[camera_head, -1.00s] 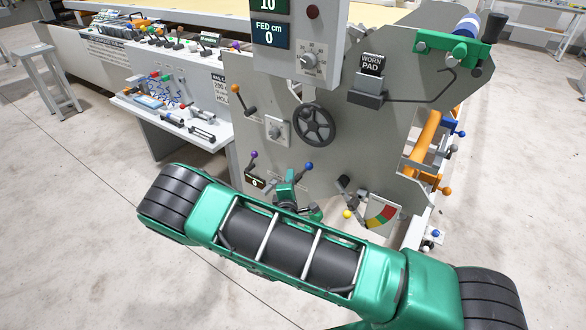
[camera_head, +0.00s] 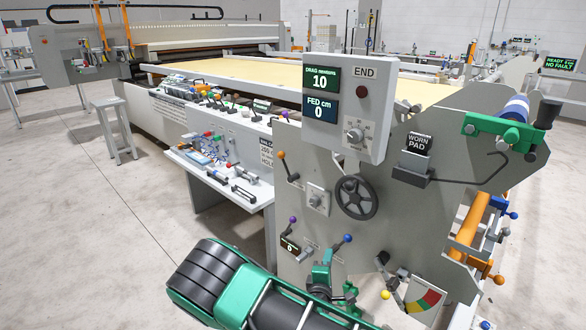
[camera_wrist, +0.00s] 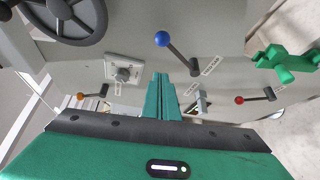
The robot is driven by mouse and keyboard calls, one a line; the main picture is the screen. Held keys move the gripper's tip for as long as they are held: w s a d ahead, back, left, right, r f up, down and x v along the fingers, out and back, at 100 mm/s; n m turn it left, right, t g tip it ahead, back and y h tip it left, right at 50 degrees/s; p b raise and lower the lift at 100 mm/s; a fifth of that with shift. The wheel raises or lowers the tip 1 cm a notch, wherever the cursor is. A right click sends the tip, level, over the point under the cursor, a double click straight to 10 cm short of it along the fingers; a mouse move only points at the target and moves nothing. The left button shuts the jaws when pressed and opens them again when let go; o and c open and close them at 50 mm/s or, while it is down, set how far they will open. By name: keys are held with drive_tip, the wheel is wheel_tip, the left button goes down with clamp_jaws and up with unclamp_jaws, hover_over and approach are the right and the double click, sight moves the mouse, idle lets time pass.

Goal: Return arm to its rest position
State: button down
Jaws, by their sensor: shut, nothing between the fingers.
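My gripper (camera_wrist: 160,78) shows in the wrist view with its two green fingers together and nothing between them. It points at the grey machine end panel (camera_head: 325,232). A blue-ball lever (camera_wrist: 162,39) stands just beyond the fingertips; whether they touch cannot be told, but I see no grip on it. In the head view my green and black arm crosses the bottom, mostly cut off by the frame edge. My gripper there is partly hidden among green parts low against the panel.
The panel carries a black handwheel (camera_head: 356,197), a display box (camera_head: 347,105) and a colored gauge (camera_head: 425,302). A red-ball lever (camera_wrist: 240,100) and a green fitting (camera_wrist: 285,62) lie right in the wrist view.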

drive_tip(key=s+d+r+m+g+h, duration=0.1)
drive_tip(key=s+d+r+m+g, duration=0.3)
drive_tip(key=d+m, duration=0.35)
drive_tip(key=s+d+r+m+g+h, duration=0.25)
drive_tip(key=d+m+g, duration=0.35)
drive_tip(key=d, duration=0.3)
drive_tip(key=s+a+r+m+g+y, duration=0.1)
drive_tip(key=s+a+r+m+y, duration=0.15)
drive_tip(key=s+r+y, duration=1.15)
drive_tip(key=s+d+r+m+g+h, duration=0.2)
drive_tip(key=s+d, duration=0.4)
drive_tip(key=s, duration=0.3)
drive_tip(key=s+d+r+m+g+h, duration=0.2)
drive_tip(key=s+d, duration=0.4)
drive_tip(key=s, duration=0.4)
drive_tip(key=m+g+h, duration=0.1)
drive_tip(key=m, duration=0.1)
drive_tip(key=shift+s+m, duration=0.2)
drive_tip(key=shift+m, duration=0.1)
